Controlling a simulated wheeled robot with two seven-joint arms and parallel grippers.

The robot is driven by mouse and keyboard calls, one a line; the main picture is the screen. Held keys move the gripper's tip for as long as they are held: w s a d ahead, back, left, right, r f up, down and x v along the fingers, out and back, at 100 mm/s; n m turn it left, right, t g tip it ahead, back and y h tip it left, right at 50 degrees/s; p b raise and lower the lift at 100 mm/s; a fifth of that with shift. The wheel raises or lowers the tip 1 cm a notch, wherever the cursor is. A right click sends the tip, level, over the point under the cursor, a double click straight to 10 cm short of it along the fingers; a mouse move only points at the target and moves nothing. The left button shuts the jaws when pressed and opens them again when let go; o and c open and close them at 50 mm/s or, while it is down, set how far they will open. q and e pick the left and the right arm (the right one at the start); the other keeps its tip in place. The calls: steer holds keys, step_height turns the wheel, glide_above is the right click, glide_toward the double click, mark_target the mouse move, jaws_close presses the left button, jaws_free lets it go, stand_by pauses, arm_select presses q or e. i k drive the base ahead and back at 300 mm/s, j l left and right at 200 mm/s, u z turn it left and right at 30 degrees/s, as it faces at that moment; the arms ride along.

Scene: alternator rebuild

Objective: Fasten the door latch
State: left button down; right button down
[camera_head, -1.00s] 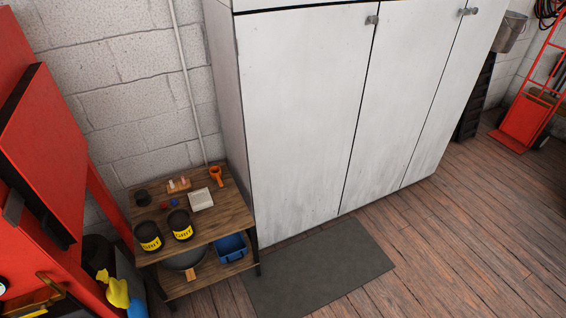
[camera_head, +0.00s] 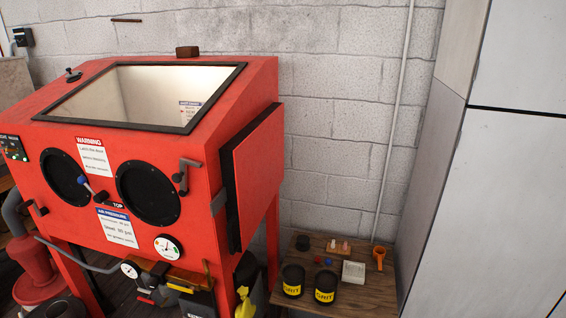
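The red blast cabinet (camera_head: 100,215) stands at the left of the head view, its sloped window (camera_head: 150,95) facing up. Its side door (camera_head: 262,165) is a red panel with a thick black edge on the cabinet's right side. The door lies along that side; I cannot tell whether it is fully shut. A dark bent handle, apparently the door latch (camera_head: 184,174), sits on the front face near the right corner, beside the right round glove port (camera_head: 149,194). Its free end does not visibly reach across the door. Neither of my grippers is in view.
A low wooden table (camera_head: 375,296) with grit cans (camera_head: 325,284), a white box (camera_head: 353,271) and an orange cup (camera_head: 379,257) stands right of the cabinet. A tall white cabinet (camera_head: 500,210) is at the far right. A hose and gauge (camera_head: 130,269) hang at the cabinet's front.

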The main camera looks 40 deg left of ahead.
mark_target(186, 183)
steer(key=k+l+u, duration=0.1)
steer(key=u, duration=1.75)
